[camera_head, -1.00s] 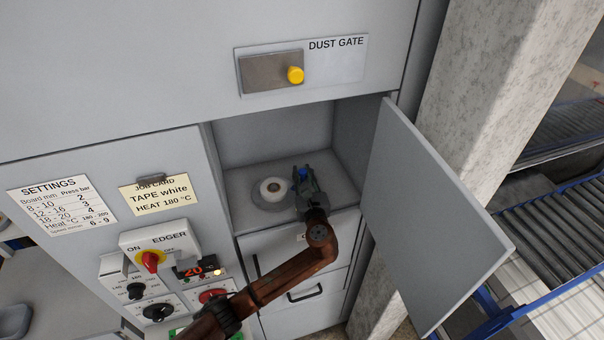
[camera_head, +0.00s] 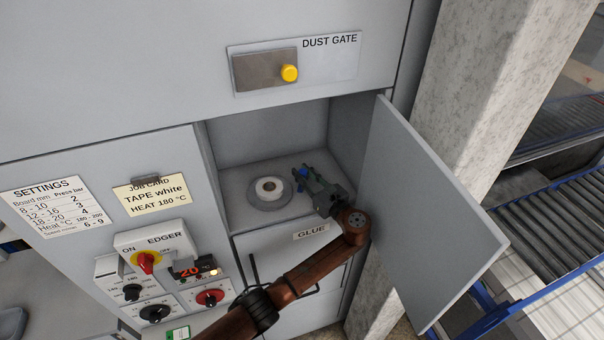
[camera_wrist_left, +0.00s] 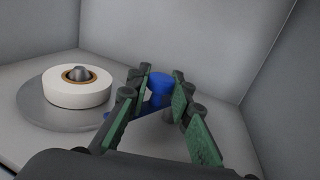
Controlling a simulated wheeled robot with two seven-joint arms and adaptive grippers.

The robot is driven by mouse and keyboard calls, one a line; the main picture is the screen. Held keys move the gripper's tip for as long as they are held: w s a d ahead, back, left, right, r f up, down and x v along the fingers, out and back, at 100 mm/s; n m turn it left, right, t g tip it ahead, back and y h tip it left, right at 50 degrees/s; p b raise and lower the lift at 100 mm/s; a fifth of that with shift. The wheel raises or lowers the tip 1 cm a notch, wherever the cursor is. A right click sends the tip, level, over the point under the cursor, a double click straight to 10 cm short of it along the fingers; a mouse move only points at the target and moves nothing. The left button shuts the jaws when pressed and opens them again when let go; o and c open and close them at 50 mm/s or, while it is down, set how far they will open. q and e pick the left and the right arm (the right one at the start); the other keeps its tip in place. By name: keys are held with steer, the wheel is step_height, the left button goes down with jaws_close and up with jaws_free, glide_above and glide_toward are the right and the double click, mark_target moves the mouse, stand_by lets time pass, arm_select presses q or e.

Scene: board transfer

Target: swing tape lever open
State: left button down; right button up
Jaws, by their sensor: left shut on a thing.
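The tape lever (camera_wrist_left: 157,90) is blue, with a round knob and an arm that runs left toward the tape disc; in the head view a small blue part (camera_head: 303,173) of it shows. My left gripper (camera_head: 305,175) is inside the open compartment, right of the white tape roll (camera_head: 269,187). In the left wrist view my left gripper (camera_wrist_left: 160,88) has its green-padded fingers on either side of the blue knob, shut on it. The white roll (camera_wrist_left: 77,88) sits on a grey disc around a spindle. My right gripper is not in view.
The compartment door (camera_head: 428,220) stands open on the right. A dust gate panel (camera_head: 345,62) with a yellow knob is above. The edger switch (camera_head: 147,260) and other dials are at lower left. A glue drawer (camera_head: 311,232) is below the compartment.

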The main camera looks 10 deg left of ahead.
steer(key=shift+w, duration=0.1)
arm_select(q)
steer(key=c, duration=2.1)
jaws_free()
steer(key=o, duration=0.4)
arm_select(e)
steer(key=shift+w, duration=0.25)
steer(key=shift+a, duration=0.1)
arm_select(q)
steer(key=shift+a+h, duration=0.1)
steer(key=shift+h, duration=0.2)
